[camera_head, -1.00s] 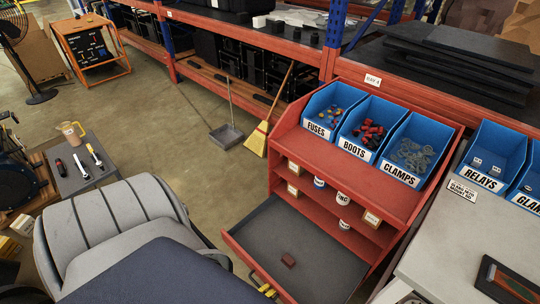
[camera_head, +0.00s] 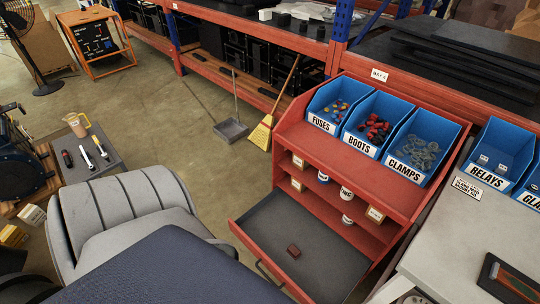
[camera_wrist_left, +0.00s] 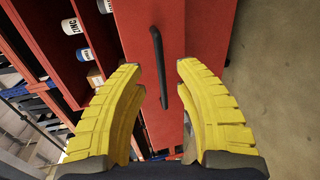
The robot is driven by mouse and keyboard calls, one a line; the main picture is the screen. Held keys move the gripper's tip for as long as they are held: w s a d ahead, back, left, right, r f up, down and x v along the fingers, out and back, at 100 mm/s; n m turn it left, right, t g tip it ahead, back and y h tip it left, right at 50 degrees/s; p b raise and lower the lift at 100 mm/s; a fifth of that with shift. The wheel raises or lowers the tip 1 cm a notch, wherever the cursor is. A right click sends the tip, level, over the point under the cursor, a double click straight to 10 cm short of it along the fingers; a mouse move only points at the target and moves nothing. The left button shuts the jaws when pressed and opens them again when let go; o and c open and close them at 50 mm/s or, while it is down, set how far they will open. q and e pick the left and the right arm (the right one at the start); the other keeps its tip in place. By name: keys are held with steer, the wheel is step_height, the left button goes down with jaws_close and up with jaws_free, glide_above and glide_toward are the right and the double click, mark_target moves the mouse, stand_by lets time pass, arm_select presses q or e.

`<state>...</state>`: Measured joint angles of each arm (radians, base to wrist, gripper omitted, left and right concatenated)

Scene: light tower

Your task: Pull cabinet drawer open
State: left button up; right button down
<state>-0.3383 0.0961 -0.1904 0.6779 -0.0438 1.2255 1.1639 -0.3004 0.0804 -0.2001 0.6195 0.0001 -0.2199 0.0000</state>
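The red cabinet (camera_head: 352,168) has its bottom drawer (camera_head: 275,221) pulled out, showing a dark grey floor. In the left wrist view the handle (camera_wrist_left: 158,65) stands out from the red front (camera_wrist_left: 145,20). My left gripper (camera_wrist_left: 158,68) has its yellow fingers spread, one on each side of the handle in that view, with visible gaps. It is out of the head view. My right gripper is not in view.
Blue bins labelled fuses (camera_head: 336,106), boots (camera_head: 371,124) and clamps (camera_head: 418,147) sit on the cabinet top. Cans and small boxes stand on its shelves. A grey chair (camera_head: 125,218) is left of the drawer. A workbench (camera_head: 450,238) is at the right.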

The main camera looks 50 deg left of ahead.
arm_select(q)
steer(key=v, duration=0.6)
stand_by(0.5)
